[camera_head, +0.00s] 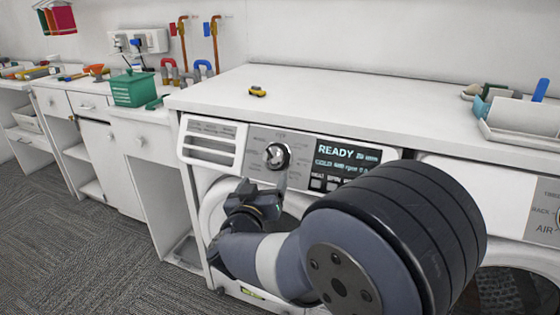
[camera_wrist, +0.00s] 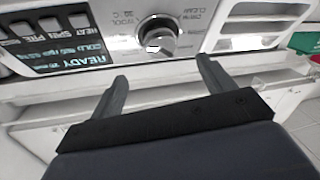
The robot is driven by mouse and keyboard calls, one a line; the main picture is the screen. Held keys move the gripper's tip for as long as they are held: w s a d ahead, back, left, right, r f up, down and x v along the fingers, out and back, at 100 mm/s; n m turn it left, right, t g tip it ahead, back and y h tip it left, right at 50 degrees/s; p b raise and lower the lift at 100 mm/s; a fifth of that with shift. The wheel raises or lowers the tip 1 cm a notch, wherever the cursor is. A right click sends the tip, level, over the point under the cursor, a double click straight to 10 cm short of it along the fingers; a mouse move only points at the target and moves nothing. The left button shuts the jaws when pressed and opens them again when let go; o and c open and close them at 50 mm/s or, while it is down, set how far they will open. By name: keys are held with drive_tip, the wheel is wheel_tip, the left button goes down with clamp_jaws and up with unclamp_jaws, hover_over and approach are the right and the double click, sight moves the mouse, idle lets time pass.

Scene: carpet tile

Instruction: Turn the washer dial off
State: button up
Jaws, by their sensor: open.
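The washer dial (camera_head: 276,155) is a round silver knob on the front panel of a white washer (camera_head: 330,107), left of a dark display (camera_head: 347,155) that reads READY. In the wrist view the dial (camera_wrist: 158,35) shows upside down at the top, just beyond and between my fingertips. My gripper (camera_wrist: 162,75) is open and empty, its two fingers apart and pointing toward the panel. In the head view my gripper (camera_head: 262,187) is just below the dial, and my arm hides much of the washer front. I cannot tell whether a finger touches the dial.
A small yellow toy car (camera_head: 257,91) sits on the washer top. A white tray (camera_head: 520,122) with objects stands at the right. A green basket (camera_head: 133,88) is on the counter at left. A second machine (camera_head: 480,195) adjoins on the right. Carpet floor (camera_head: 70,240) is open at left.

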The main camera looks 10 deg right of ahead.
sight(271, 160)
drive_tip(key=b+x, duration=0.1)
drive_tip(key=x, duration=0.9)
drive_tip(key=shift+w+d+f, duration=0.1)
drive_tip(key=shift+w, duration=0.05)
drive_tip(key=c, duration=1)
drive_tip(key=m+h, duration=0.1)
drive_tip(key=m, duration=0.1)
drive_tip(key=m+g+h, duration=0.1)
drive_tip(key=m, duration=0.1)
drive_tip(key=m+h+p, duration=0.1)
drive_tip(key=m, duration=0.1)
drive_tip(key=shift+w+a+g, duration=0.1)
drive_tip(key=shift+a+g, duration=0.15)
drive_tip(key=shift+g, duration=0.05)
drive_tip(key=m+g+h, duration=0.1)
drive_tip(key=m, duration=0.1)
drive_tip(key=m+g+h+p, duration=0.1)
drive_tip(key=m, duration=0.2)
drive_tip(key=shift+w+a+m, duration=0.1)
drive_tip(key=shift+m, duration=0.5)
